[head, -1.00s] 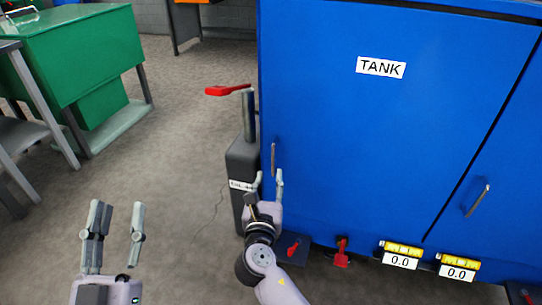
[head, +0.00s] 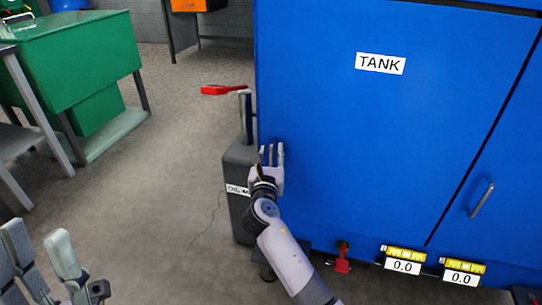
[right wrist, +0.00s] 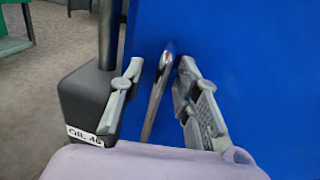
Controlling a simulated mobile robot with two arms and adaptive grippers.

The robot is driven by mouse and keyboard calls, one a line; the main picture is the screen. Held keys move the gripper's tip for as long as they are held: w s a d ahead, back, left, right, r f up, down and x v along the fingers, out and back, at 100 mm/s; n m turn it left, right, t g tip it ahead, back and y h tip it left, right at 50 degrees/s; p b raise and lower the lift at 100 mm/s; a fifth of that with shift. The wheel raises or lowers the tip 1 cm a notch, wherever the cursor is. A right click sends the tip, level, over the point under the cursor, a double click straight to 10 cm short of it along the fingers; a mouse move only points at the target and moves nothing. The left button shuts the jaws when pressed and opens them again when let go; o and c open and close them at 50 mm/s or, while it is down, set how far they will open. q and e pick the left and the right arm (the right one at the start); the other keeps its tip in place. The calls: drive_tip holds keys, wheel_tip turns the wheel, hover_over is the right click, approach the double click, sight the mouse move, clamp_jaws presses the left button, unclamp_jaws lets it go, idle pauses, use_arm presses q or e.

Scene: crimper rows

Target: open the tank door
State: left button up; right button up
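The blue tank door (head: 350,140) fills the right of the head view, with a white TANK label (head: 381,63). It looks closed. Its metal handle (right wrist: 157,90) stands upright near the door's left edge. In the right wrist view the handle lies between the two open fingers of my right gripper (right wrist: 160,95), with gaps on both sides. In the head view my right gripper (head: 271,154) is at the handle, which it mostly hides. My left gripper (head: 42,255) is open and empty at the lower left, away from the door.
A dark grey oil post (head: 238,180) with a red lever (head: 228,90) stands just left of the tank. A second blue door with a handle (head: 482,200) is on the right. Yellow gauges (head: 405,254) sit below. A green cabinet (head: 80,60) stands at left; floor between is clear.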

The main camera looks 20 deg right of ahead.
drive_tip(key=shift+c, duration=0.6)
clamp_jaws()
drive_tip(key=shift+r, duration=0.1)
idle(0.3)
